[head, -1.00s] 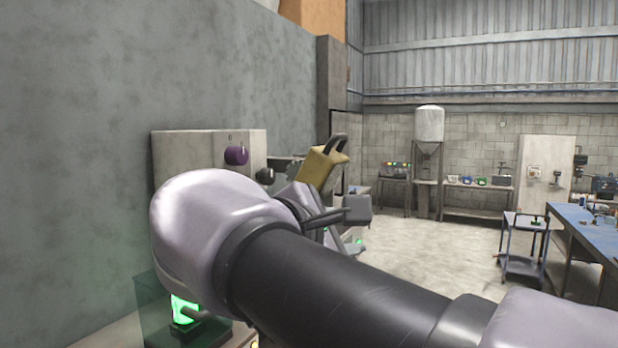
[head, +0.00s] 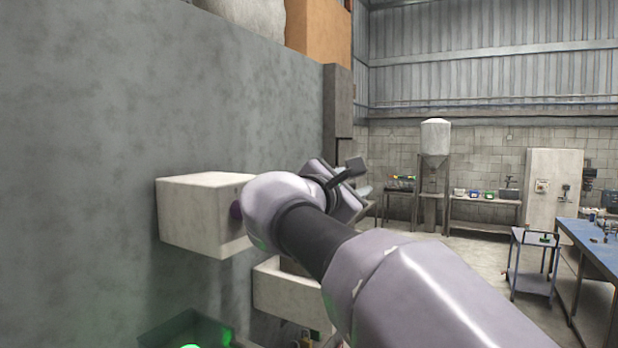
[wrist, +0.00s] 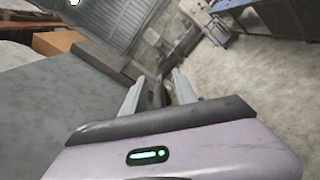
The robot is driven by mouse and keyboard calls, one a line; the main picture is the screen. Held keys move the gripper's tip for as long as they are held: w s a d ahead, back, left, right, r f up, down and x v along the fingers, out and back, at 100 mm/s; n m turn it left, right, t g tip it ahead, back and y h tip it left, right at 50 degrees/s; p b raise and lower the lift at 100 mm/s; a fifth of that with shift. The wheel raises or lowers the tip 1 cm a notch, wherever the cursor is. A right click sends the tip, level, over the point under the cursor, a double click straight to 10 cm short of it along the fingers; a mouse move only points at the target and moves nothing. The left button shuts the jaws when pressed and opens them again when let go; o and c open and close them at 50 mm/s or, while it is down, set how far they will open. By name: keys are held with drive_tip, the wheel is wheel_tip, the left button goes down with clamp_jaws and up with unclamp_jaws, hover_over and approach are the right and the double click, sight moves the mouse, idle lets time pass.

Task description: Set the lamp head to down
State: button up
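I cannot pick out a lamp head for certain in either view. My arm covers the middle of the head view and may hide it. My gripper (wrist: 158,85) points away from the camera in the wrist view, its two pale fingers apart. Dark and brownish shapes show between the fingers, too small to name, and I see no clear grip on them. In the head view the gripper is partly hidden behind my wrist, right of a white wall box (head: 195,212) with a purple knob (head: 235,211).
A second pale box (head: 285,295) is below, partly behind my arm. A glowing green item (head: 190,346) shows at the bottom left edge. The grey wall (head: 90,150) is close on the left.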

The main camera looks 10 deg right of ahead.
drive_tip(key=shift+x, duration=0.75)
drive_tip(key=shift+s+a, duration=0.1)
drive_tip(key=shift+a, duration=0.05)
drive_tip(key=shift+c, duration=0.4)
clamp_jaws()
